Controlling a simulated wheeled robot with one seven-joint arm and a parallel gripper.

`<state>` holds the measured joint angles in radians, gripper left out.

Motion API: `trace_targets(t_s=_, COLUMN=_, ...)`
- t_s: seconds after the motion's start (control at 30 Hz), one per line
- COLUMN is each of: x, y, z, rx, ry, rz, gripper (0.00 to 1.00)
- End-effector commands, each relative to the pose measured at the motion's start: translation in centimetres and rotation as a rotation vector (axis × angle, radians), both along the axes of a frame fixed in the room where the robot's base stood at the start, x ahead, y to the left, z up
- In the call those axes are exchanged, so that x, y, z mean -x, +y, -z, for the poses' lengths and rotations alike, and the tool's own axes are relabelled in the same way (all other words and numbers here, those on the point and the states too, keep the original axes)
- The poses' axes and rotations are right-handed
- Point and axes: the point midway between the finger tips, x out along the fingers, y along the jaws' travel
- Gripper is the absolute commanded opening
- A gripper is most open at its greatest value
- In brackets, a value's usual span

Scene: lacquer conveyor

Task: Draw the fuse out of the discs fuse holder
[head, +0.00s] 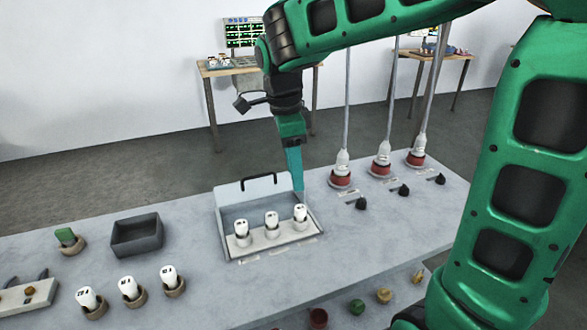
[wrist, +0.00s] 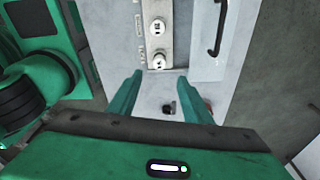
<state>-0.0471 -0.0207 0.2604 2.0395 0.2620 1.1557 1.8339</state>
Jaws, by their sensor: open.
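Three white fuses stand upright in a row in holders on a pale strip in an open grey box. They are the left fuse (head: 241,229), the middle fuse (head: 271,221) and the right fuse (head: 300,213). The labels are too small to read, so I cannot tell which holder is the discs one. My gripper (head: 297,188) points down above the box's right end, near the right fuse. In the wrist view its open fingers (wrist: 162,82) have nothing between them. One fuse (wrist: 158,61) shows just beyond the fingertips, another (wrist: 158,26) farther up.
The box's raised lid (head: 262,188) with a black handle stands behind the fuses. Three more white fuses (head: 129,288) sit in brown cups at front left, near a dark empty bin (head: 137,236). Red-based posts (head: 341,178) and black knobs (head: 361,203) stand right of the box.

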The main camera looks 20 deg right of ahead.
Motion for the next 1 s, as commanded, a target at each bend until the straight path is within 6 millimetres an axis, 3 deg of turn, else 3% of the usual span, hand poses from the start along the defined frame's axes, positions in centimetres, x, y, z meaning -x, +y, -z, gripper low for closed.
trace_targets(t_s=0.17, x=0.1, y=-0.1, z=1.6, rx=0.001, ry=0.003, rz=0.004, gripper=0.45)
trace_targets(t_s=0.63, x=0.3, y=-1.0, z=8.9, rx=0.0, ry=0.003, rz=0.003, gripper=0.45)
trace_targets(t_s=1.0, x=0.3, y=-1.2, z=10.6, rx=0.0, ry=0.0, rz=0.003, gripper=0.45)
